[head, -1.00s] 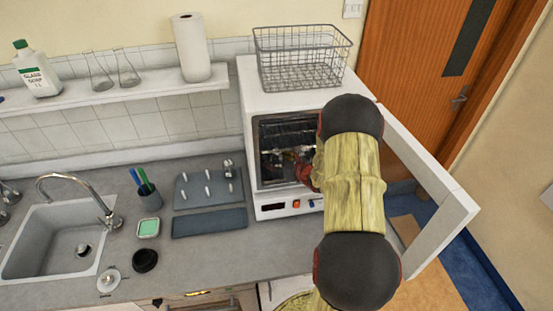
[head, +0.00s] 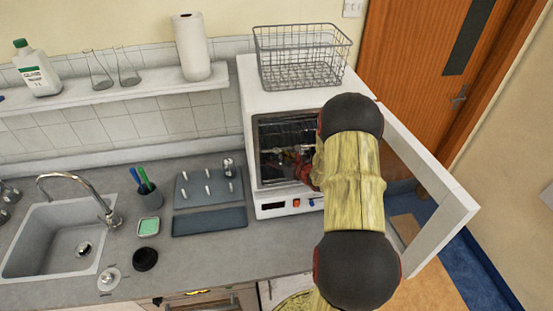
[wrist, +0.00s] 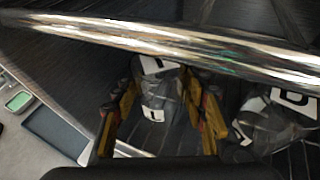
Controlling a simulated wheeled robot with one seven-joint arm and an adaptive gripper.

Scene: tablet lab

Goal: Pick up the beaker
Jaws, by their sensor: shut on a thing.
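My gripper (wrist: 162,112) reaches inside the open white oven (head: 285,208). In the wrist view its two fingers stand on either side of a clear glass beaker (wrist: 153,92) with black-and-white markings, and it is shut on this beaker. A second clear glass vessel (wrist: 275,118) with similar markings stands to the right, outside the fingers. In the head view my arm and the dark oven interior hide most of the gripper and the beaker.
A shiny metal bar (wrist: 170,35) crosses close to the wrist camera. The oven door (head: 425,185) hangs open at the right. A wire basket (head: 300,62) sits on the oven. A peg board (head: 208,187) and dark mat (head: 209,221) lie left of it.

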